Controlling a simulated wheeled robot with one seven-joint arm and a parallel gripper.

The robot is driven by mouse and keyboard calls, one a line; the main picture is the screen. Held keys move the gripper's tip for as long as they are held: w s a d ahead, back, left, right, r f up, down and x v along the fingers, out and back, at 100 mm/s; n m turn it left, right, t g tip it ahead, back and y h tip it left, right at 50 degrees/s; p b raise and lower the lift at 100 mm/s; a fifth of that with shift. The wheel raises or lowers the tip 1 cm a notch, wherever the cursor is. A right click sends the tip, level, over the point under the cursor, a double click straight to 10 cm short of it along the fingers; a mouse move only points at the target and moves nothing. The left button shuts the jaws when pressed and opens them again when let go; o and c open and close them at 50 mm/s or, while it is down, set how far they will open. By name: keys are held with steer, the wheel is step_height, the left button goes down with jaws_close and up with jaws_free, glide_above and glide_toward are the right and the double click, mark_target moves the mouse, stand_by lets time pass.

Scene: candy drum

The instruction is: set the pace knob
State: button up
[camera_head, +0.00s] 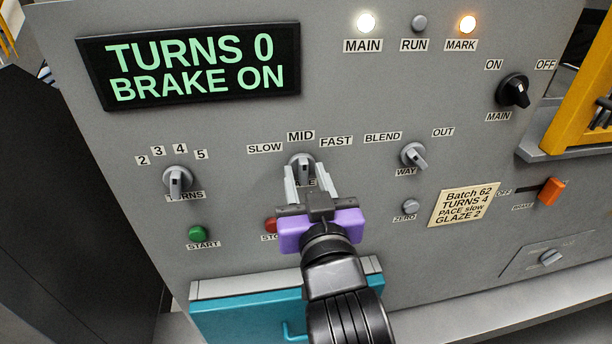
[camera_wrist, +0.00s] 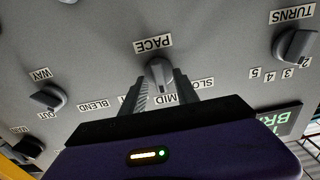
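The grey pace knob (camera_head: 302,160) is on the panel below the labels SLOW, MID and FAST. In the wrist view, which is upside down, the knob (camera_wrist: 158,72) lies between the PACE and MID labels. Its bar lies roughly along the PACE–MID line; which end is the pointer I cannot tell. My gripper (camera_head: 304,172) reaches up to it with one finger on each side; the fingers also show in the wrist view (camera_wrist: 160,84). They look open around the knob, and firm contact is not visible. A card (camera_head: 464,204) reads Batch 62, TURNS 4, PACE slow, GLAZE 2.
The turns knob (camera_head: 178,180) is left and the way knob (camera_head: 414,155) right of the pace knob. A red button (camera_head: 271,225) sits close beside my gripper. The display (camera_head: 190,66) reads TURNS 0, BRAKE ON. MAIN and MARK lamps are lit. A teal drawer (camera_head: 245,311) is below.

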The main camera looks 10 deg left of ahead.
steer(key=shift+c, duration=0.3)
jaws_close()
steer(key=n+p, duration=0.3)
steer(key=n, duration=0.1)
steer(key=shift+r, duration=0.15)
steer(key=shift+s+a+f+n+p, duration=0.1)
steer(key=shift+n+p, duration=0.7)
steer(key=shift+n, duration=0.4)
steer(key=shift+a+f+n+p, duration=0.1)
steer(key=shift+n+p, duration=0.65)
steer(key=shift+n, duration=0.45)
steer(key=shift+o, duration=0.3)
jaws_free()
